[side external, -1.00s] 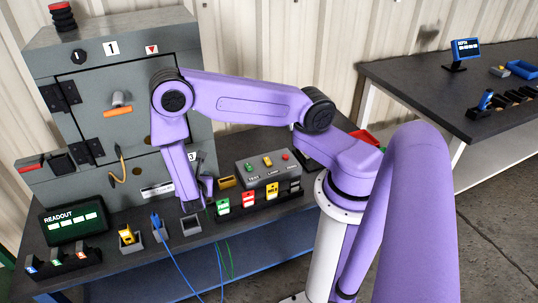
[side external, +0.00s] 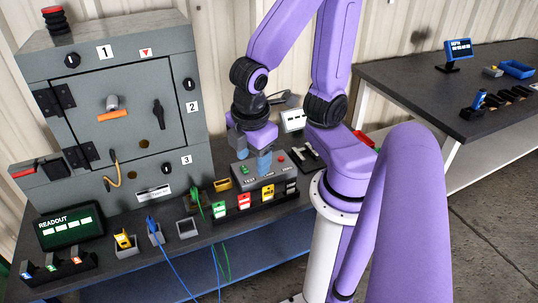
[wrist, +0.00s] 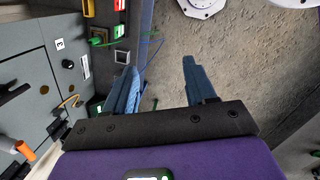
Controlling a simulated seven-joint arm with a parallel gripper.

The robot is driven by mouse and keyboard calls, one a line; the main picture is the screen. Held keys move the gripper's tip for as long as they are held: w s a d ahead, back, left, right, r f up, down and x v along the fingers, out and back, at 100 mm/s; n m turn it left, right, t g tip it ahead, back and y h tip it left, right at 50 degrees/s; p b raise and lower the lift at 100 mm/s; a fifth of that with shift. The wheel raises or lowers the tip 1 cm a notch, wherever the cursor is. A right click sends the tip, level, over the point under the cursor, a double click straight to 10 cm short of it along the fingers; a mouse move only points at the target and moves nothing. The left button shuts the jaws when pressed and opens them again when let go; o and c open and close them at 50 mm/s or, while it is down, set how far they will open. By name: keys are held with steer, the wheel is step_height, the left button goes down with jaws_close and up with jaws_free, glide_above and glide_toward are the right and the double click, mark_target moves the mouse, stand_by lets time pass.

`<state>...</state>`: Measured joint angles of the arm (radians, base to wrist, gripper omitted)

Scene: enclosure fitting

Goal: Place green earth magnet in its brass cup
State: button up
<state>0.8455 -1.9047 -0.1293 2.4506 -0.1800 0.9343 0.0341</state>
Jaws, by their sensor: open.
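The green earth magnet (side external: 195,200) stands on the bench in front of the cabinet, its green lead running down over the bench edge. It appears to sit at a small brass-coloured cup (side external: 188,204), but its seating is too small to tell. In the wrist view the green magnet (wrist: 97,40) is at the upper left, clear of the fingers. My gripper (side external: 250,152) is open and empty, to the right of the magnet and above the grey button box. Its two fingers (wrist: 162,82) stand apart with nothing between them.
A grey button box (side external: 254,173) and a rack of coloured tags (side external: 245,203) lie below my gripper.

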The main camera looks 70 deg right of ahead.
steer(key=s, duration=0.1)
steer(key=s+r+y, duration=0.2)
steer(key=s, duration=0.1)
steer(key=shift+a+g, duration=0.3)
steer(key=shift+a, duration=0.1)
